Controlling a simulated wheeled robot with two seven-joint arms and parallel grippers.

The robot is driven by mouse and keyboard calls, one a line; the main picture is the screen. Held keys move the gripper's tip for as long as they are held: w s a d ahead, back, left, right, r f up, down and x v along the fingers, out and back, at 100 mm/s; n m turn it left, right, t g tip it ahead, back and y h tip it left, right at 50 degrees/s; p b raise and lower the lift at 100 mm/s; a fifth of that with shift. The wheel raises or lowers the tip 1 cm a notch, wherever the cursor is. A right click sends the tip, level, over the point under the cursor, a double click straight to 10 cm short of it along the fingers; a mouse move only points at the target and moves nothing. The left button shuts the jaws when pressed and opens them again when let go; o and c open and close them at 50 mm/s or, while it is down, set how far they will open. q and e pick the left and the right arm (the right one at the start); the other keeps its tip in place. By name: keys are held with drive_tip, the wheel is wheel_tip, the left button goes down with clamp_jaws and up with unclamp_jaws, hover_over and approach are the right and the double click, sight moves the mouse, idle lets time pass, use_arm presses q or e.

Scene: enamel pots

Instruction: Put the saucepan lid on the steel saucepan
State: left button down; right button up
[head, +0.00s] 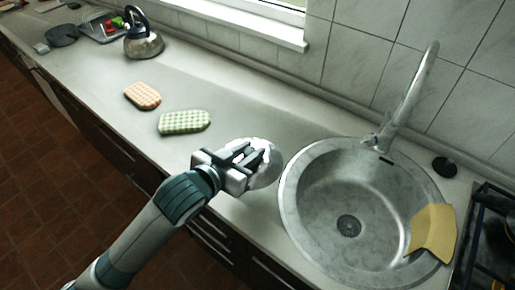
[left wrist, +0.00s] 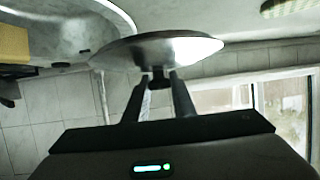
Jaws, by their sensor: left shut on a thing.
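My left gripper (head: 249,158) is shut on the saucepan lid (head: 265,172), a round shiny steel disc held over the counter just left of the sink. In the left wrist view the lid (left wrist: 150,48) shows edge-on, its knob between the two fingertips (left wrist: 157,82). In the head view the gripper hides part of the lid. I cannot see the steel saucepan in either view. My right gripper is not in view.
A round sink (head: 350,205) with a tall tap (head: 408,95) and a yellow cloth (head: 432,232) on its rim lies right of the lid. Green (head: 185,122) and orange (head: 142,95) checked pads, a kettle (head: 143,42) and a hob (head: 490,240) also show.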

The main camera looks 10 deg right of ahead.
use_arm(q)
drive_tip(key=w+a+r+n+t+y, duration=0.1)
drive_tip(key=w+a+r+n+y, duration=0.3)
drive_tip(key=a+r, duration=0.4)
drive_tip(key=w+a+r+n+t+y, duration=0.2)
drive_tip(key=a+r, duration=0.6)
drive_tip(key=a, duration=0.8)
drive_tip(key=w+n+y, duration=0.1)
drive_tip(key=n+y, duration=0.1)
drive_tip(key=shift+w+a+r+y+b, duration=0.2)
drive_tip(key=shift+w+a+y+b, duration=0.1)
drive_tip(key=shift+w, duration=0.1)
drive_tip(key=shift+d, duration=0.1)
